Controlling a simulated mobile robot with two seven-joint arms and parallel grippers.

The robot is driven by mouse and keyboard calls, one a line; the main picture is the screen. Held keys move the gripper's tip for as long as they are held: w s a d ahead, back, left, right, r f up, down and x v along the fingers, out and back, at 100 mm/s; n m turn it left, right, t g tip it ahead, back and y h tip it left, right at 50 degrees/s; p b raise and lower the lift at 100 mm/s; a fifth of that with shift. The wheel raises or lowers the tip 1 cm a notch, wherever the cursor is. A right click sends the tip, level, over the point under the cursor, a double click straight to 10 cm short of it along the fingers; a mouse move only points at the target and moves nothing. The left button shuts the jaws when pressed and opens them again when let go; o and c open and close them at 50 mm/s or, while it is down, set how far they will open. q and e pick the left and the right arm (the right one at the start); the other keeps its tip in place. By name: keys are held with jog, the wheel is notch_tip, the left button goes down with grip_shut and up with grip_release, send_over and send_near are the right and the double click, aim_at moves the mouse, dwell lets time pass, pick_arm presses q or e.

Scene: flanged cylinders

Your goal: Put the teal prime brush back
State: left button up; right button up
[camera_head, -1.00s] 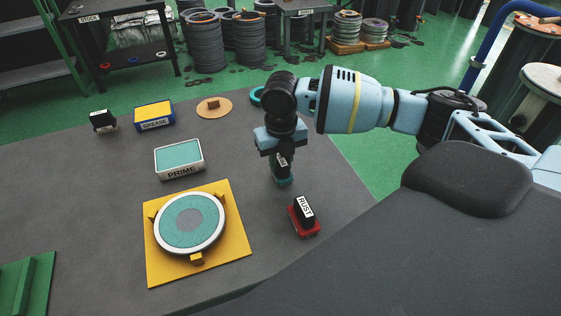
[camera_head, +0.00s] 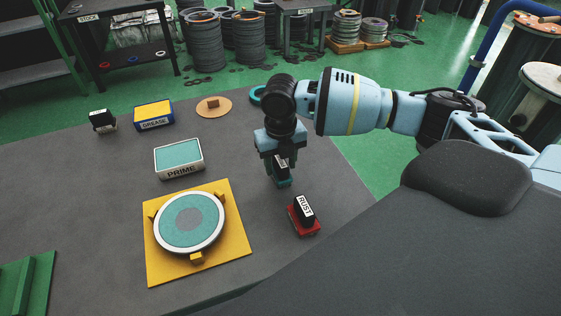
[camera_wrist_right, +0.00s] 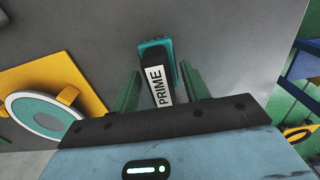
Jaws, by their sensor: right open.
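The teal prime brush (camera_head: 282,182) has a black handle with a white PRIME label. It appears to stand on the grey table, left of and beyond the red RUST brush. My right gripper (camera_head: 279,168) points down over it. In the right wrist view the brush (camera_wrist_right: 157,75) is between the two open green fingers (camera_wrist_right: 161,88), with a gap visible on each side. The PRIME tray (camera_head: 179,158), white with a teal pad, is on the table to the left. My left gripper is not in view.
The red RUST brush (camera_head: 303,216) stands close, nearer the table's front edge. A yellow fixture (camera_head: 231,243) holds a teal-topped flanged disc (camera_head: 189,220). The GREASE tray (camera_head: 154,115), a black brush (camera_head: 102,120) and a round tan plate (camera_head: 214,107) are farther back.

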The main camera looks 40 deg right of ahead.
notch_tip(320, 180, up, 12)
jog(key=shift+r+p, duration=0.15)
jog(key=shift+p, duration=0.15)
dwell(0.7)
